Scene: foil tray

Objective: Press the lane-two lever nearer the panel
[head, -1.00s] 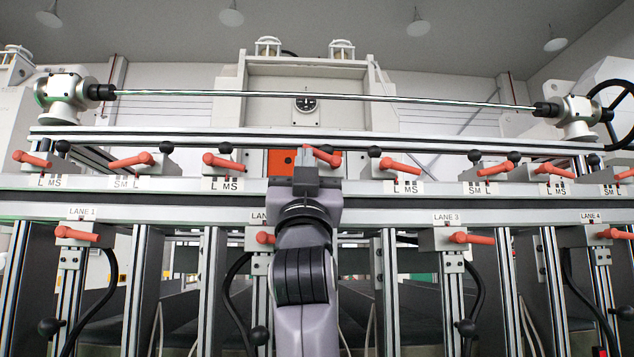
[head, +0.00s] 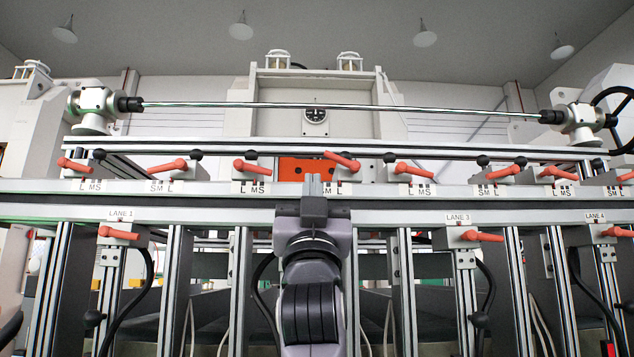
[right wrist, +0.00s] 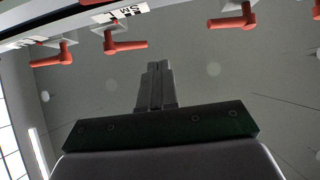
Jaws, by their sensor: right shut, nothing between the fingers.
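Orange levers line the upper rail. Two stand near my right gripper: one left of it (head: 252,167) over an L MS label, and one just above and right of it (head: 343,161) over an SM label. My right gripper (head: 314,183) is shut and empty, pointing up in front of the rail. It appears apart from both levers. My right arm hides the lane-two label and the lower post behind it. In the right wrist view the shut fingers (right wrist: 157,70) point up, with a lever (right wrist: 125,47) beyond them to the upper left. My left gripper is not in view.
An orange panel (head: 305,168) sits behind the fingers. Lower levers show at lane 1 (head: 118,233), lane 3 (head: 483,236) and lane 4 (head: 617,232). A long steel rod (head: 330,106) runs across above the rail. Aluminium posts and black cables fill the space below.

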